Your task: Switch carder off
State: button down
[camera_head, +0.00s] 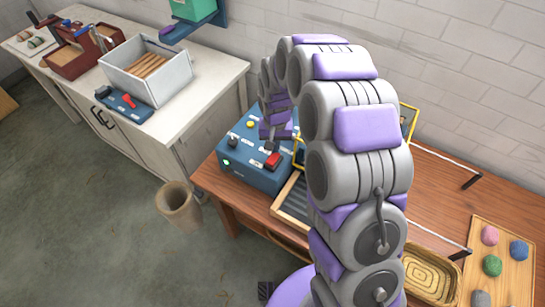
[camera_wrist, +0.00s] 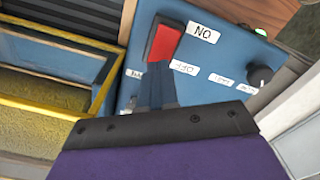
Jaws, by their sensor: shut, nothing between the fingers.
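The blue carder control box (camera_head: 250,165) stands at the left end of the wooden bench. A red rocker switch (camera_head: 272,160) is on its top; it also shows in the wrist view (camera_wrist: 165,42). A white ON label (camera_wrist: 203,33) is beside the switch's far end and an OFF label (camera_wrist: 184,68) beside its near end. A green light (camera_head: 227,162) glows on the box's front. My gripper (camera_head: 270,146) is shut and empty. In the wrist view its fingertips (camera_wrist: 158,68) are at the switch's near, OFF-side end; I cannot tell whether they touch.
A black knob (camera_wrist: 260,76) and a yellow button (camera_head: 250,124) share the panel. A yellow-edged frame (camera_wrist: 50,105) lies beside the box. A wooden bin (camera_head: 178,207) stands on the floor. A white cabinet (camera_head: 200,85) with a crate stands left.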

jog(key=shift+f, duration=0.9)
dwell(0.5)
jog(key=shift+r+p, duration=1.2)
jog(key=shift+r, duration=2.3)
jog(key=s+d+r, duration=0.4)
jog(key=s+r, duration=0.4)
jog(key=s, duration=0.1)
jog(key=s+d+r, duration=0.2)
jog(key=s, duration=0.7)
jog(key=s+d+r+g, duration=0.1)
jog(key=s+d+r, duration=0.1)
jog(key=s, duration=0.7)
jog(key=s+d+r, duration=0.2)
jog(key=s, duration=0.7)
jog(key=shift+d+r+n+g+b, duration=0.3)
jog(key=shift+d+r+g+b, duration=0.05)
jog(key=shift+r+g, duration=0.05)
